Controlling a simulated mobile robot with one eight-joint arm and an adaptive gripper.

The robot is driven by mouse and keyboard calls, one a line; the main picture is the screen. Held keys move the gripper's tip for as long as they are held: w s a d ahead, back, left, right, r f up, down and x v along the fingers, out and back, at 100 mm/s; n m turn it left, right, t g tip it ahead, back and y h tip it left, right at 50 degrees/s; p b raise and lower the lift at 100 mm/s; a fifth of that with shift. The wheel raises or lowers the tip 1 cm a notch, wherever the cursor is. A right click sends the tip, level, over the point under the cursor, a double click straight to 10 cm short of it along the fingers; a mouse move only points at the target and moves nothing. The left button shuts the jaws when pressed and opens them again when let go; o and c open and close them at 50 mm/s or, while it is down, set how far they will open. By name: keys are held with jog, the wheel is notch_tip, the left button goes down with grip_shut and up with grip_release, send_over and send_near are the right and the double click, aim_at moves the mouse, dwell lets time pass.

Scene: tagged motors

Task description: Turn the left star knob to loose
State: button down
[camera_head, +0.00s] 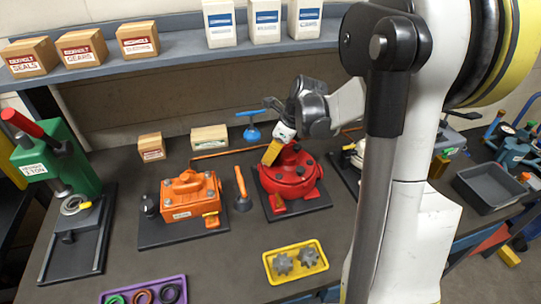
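A red round motor housing (288,180) sits on a black base plate near the middle of the bench, with small dark knobs on it. An orange motor housing (188,196) sits on another dark plate to its left, with a dark round knob (151,204) at its left side. I cannot tell which knob is the left star knob, nor its setting. My gripper (284,128) is just above the red housing, beside a yellow block-like piece (270,152). The fingertips are too small and partly hidden to show whether they are open or touching anything.
A green press (58,158) stands at the left. A yellow tray (295,261) with grey gears and a purple tray (145,292) with rings lie in front. An orange-handled tool (241,190) stands between the housings. A grey bin (490,187) is at the right. My arm hides part of the bench.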

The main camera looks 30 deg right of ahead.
dwell(0.4)
jog(key=n+g, duration=0.1)
jog(key=n, duration=0.2)
jog(key=n+g+y, duration=0.1)
jog(key=n, duration=0.2)
jog(key=shift+w+n+y, duration=0.1)
jog(key=shift+n+y, duration=0.2)
jog(key=n+g, duration=0.2)
jog(key=n, duration=0.3)
jog(key=shift+n, duration=0.4)
jog(key=c, duration=1.2)
grip_release()
jog(key=shift+d+r, duration=0.1)
